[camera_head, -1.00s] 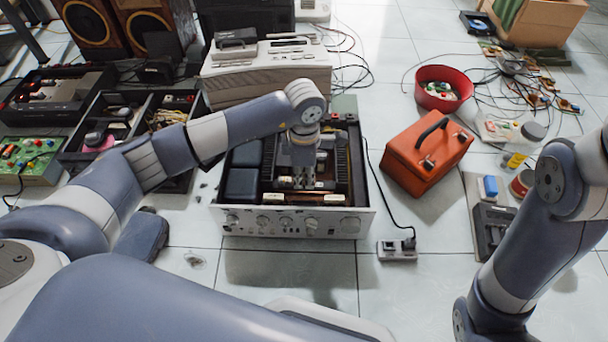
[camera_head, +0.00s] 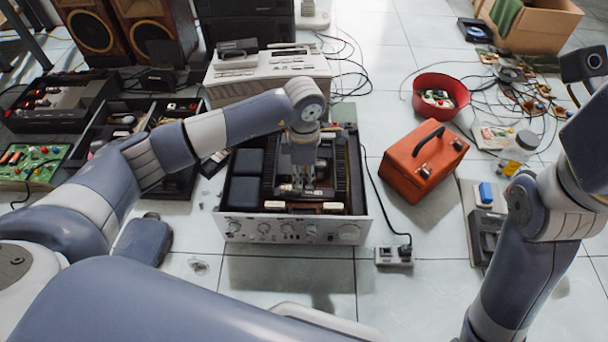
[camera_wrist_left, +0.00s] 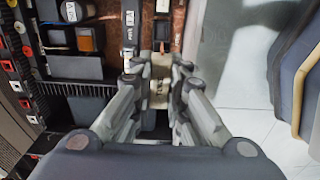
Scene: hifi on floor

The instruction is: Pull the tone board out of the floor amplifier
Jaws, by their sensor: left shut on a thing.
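The floor amplifier (camera_head: 292,230) stands with its top open and its silver knobbed front towards me. My left gripper (camera_head: 303,187) reaches down into it from above, behind the front panel. In the left wrist view the fingers (camera_wrist_left: 160,72) are shut on a narrow pale part between them, which I take to be the tone board (camera_wrist_left: 160,90). The fingers and the dark interior hide most of the board, and I cannot tell whether it still sits in its slot. My right arm shows at the right edge, but its fingers are not visible.
An orange toolbox (camera_head: 422,163) and a power strip (camera_head: 394,256) stand right of the amplifier. A white device (camera_head: 268,78) stands close behind it, and a parts tray (camera_head: 180,185) is at its left. Bare floor lies in front.

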